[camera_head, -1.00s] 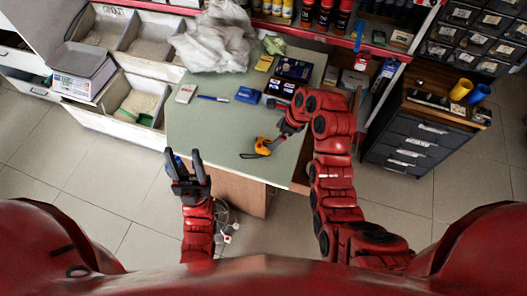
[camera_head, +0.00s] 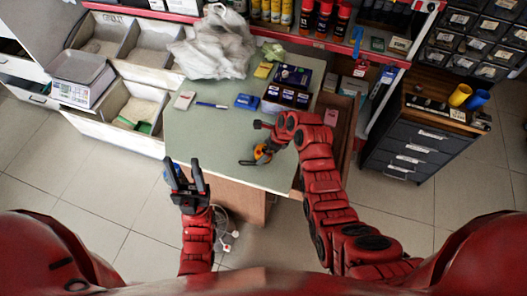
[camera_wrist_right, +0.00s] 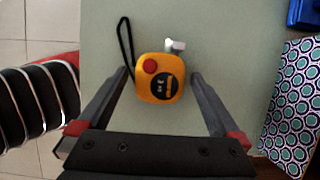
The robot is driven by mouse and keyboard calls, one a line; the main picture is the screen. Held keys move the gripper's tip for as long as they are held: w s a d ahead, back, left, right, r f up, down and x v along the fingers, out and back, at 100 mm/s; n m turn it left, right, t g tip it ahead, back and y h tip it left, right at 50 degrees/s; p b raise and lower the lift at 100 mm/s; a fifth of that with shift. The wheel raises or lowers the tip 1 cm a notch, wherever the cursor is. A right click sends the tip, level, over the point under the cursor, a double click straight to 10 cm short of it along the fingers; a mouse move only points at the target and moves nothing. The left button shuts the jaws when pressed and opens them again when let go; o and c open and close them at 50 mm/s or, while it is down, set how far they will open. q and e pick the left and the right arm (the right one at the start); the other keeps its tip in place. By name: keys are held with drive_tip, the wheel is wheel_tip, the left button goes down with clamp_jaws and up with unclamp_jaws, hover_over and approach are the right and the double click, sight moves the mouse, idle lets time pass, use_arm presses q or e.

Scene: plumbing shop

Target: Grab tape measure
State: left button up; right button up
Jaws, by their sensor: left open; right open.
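The tape measure (camera_wrist_right: 160,78) is yellow-orange with a red button, a black label and a black wrist strap. In the right wrist view it lies on the green tabletop between the fingers of my right gripper (camera_wrist_right: 160,95), which is open around it with a gap on both sides. In the head view the tape measure (camera_head: 262,154) is partly hidden by my right gripper (camera_head: 266,146). My left gripper (camera_head: 187,172) is open and empty, near the front left edge of the table.
The table (camera_head: 215,150) also holds a white bag (camera_head: 215,45), a blue box (camera_head: 246,101), a pen (camera_head: 212,105) and small boxes at the back. A patterned box (camera_wrist_right: 292,105) shows right of the gripper. The table's left front area is clear.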

clamp_jaws()
idle(0.5)
drive_tip(key=shift+r, duration=0.1)
